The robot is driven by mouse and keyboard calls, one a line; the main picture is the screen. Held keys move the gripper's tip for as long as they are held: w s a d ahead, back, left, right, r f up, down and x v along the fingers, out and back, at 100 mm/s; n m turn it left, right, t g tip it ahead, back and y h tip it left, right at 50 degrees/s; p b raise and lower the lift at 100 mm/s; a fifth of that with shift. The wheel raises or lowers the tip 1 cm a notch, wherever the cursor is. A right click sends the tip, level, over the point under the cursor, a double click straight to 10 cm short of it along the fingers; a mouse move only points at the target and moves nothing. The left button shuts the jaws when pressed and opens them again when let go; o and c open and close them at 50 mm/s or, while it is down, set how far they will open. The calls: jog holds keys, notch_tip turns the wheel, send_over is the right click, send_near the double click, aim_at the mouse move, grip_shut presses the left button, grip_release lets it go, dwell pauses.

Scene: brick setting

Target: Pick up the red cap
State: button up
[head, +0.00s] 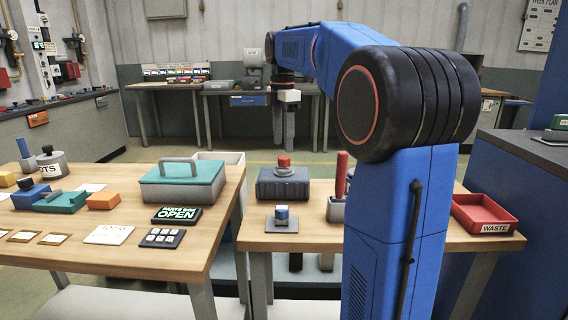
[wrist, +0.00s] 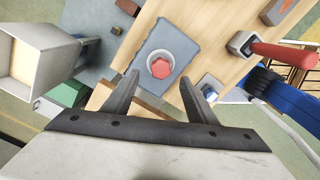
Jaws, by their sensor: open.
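The red cap (head: 284,160) sits on top of a dark grey ribbed block (head: 283,185) on the right-hand wooden table. In the wrist view the red cap (wrist: 161,66) stands on a pale round collar on the block's grey top (wrist: 182,41). My gripper (wrist: 159,82) is open and empty. Its two fingers point toward the block, and the cap shows just beyond the fingertips, roughly centred between them. The head view shows the wrist end of my arm raised above the block, apart from the cap. The exact height gap is hard to judge.
A red-handled tool in a grey holder (head: 337,209) stands right of the block. A small blue-topped piece on a plate (head: 282,225) is in front. A red waste tray (head: 484,214) is at the right. A teal-lidded box (head: 183,183) stands on the left table.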

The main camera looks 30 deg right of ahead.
aim_at(284, 157)
jog(key=shift+s+d+f, duration=0.1)
jog(key=shift+d+f, duration=0.05)
jog(key=shift+f, duration=2.6)
jog(key=shift+c, duration=0.7)
jog(key=c, duration=1.1)
